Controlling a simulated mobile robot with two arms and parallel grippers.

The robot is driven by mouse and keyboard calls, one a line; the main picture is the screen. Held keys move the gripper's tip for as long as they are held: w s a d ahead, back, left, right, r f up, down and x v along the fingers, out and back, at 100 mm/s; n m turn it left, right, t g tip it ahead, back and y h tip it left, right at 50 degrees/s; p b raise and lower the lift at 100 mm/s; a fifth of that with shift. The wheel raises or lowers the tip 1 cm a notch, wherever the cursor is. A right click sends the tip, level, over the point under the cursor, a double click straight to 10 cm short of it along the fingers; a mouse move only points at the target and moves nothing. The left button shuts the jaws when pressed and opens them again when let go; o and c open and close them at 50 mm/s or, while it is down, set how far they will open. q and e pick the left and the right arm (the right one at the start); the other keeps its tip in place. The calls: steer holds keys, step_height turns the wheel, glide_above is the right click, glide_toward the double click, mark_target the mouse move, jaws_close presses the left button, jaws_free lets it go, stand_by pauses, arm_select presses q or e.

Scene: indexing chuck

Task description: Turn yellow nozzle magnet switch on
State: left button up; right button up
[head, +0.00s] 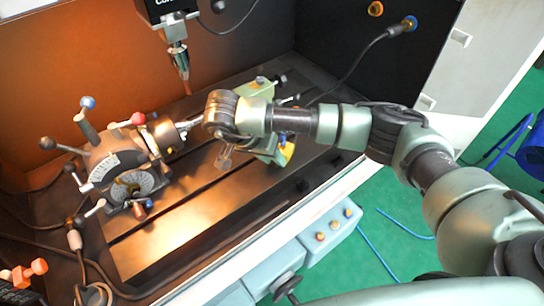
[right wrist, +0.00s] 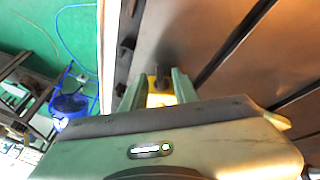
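A small yellow part, which I take to be the yellow nozzle magnet switch, shows beside a pale green block (head: 268,148) near the table's front right edge. In the right wrist view the yellow part (right wrist: 161,99) lies between my fingers, with a dark round knob (right wrist: 160,78) just beyond it. My right gripper (right wrist: 156,86) has its two green fingers apart, one on each side of the yellow part. I cannot tell whether they touch it. In the head view my right wrist hides part of this area. My left gripper is out of view.
The indexing chuck (head: 125,180) with several ball-ended levers stands on the left of the slotted metal table (head: 190,215). A spindle tool (head: 178,55) hangs above the back. Another green block (head: 262,90) with a blue knob stands behind my wrist. Panel buttons (head: 335,225) sit below the front edge.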

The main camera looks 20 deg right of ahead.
jaws_close()
steer(key=b, duration=0.1)
steer(key=t+y+b, duration=0.1)
steer(key=b, duration=0.1)
steer(key=y+b, duration=0.1)
steer(key=b, duration=0.1)
steer(key=shift+s+d+f+m+t, duration=0.2)
steer(key=shift+d+f+m+t, duration=0.1)
steer(key=shift+t, duration=0.1)
steer(key=shift+r+b, duration=0.3)
steer(key=shift+b, duration=0.35)
steer(key=shift+r+y, duration=0.1)
steer(key=shift+y, duration=0.2)
jaws_free()
steer(key=shift+t, duration=0.3)
steer(key=shift+s, duration=0.1)
steer(key=shift+a, duration=0.1)
